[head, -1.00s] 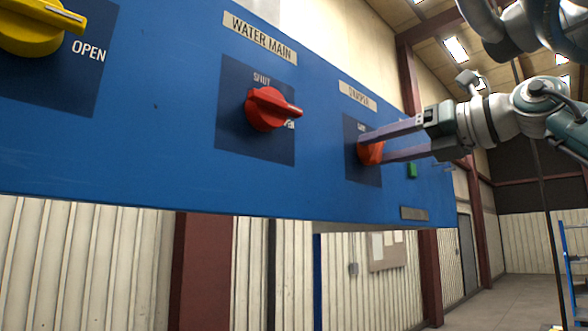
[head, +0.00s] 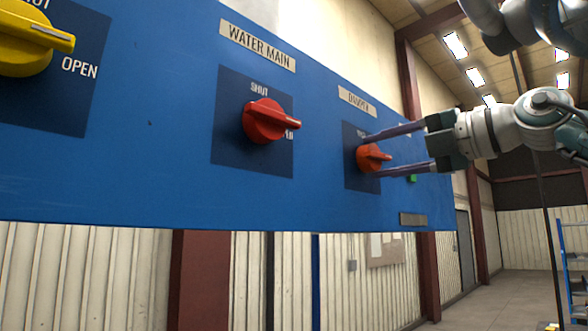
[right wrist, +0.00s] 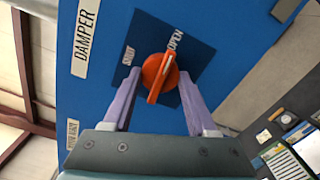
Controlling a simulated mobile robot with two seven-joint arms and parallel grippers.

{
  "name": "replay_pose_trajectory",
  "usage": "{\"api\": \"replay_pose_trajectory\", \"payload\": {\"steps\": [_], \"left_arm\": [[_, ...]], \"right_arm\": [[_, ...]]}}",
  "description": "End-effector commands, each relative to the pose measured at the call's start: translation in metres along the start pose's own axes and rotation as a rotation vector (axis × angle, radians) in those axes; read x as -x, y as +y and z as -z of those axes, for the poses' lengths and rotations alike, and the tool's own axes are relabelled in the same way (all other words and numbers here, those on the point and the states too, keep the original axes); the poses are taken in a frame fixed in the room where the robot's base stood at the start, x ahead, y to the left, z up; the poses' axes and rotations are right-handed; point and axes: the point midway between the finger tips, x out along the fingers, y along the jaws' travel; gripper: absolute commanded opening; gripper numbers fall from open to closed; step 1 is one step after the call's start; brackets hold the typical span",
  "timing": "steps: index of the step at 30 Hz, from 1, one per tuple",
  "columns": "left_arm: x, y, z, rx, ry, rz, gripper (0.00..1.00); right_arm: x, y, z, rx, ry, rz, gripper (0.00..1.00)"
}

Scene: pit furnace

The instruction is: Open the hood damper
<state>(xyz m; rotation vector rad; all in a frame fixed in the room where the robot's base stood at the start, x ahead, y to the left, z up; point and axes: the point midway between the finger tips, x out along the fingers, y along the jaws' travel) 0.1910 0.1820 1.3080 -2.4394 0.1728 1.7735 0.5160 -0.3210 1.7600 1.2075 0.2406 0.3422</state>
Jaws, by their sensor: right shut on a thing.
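The damper knob (head: 372,158) is red-orange with a raised handle. It sits on a dark blue square plate under the DAMPER label (head: 356,101), at the right of the blue panel. In the right wrist view the knob (right wrist: 160,78) has SHUT on its left and OPEN at its upper right, and its white-marked end lies near OPEN. My right gripper (head: 371,155) is shut on the knob, one purple-grey finger on each side. It also shows in the right wrist view (right wrist: 160,84). My left gripper is not in view.
The blue panel (head: 150,190) also carries a red WATER MAIN knob (head: 268,121) and a yellow knob (head: 25,40) at the left. A green button (head: 413,178) is just beyond the damper plate.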

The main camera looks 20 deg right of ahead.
Motion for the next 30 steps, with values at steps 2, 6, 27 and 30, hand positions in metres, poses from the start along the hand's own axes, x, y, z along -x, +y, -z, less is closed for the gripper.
{"api": "replay_pose_trajectory", "payload": {"steps": [2, 6, 27, 30], "left_arm": [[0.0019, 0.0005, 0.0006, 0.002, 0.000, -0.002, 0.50], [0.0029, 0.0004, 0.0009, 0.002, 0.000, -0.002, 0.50], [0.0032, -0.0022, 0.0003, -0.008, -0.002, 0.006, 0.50], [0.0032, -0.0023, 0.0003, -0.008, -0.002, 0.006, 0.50]], "right_arm": [[0.0007, 0.0013, -0.0011, -0.032, -0.002, -0.001, 0.02], [0.0006, 0.0012, -0.0011, -0.073, -0.003, -0.002, 0.02], [0.0005, 0.0007, -0.0010, -0.102, -0.002, -0.002, 0.72], [0.0004, 0.0005, -0.0008, -0.101, -0.002, -0.001, 0.84]]}}
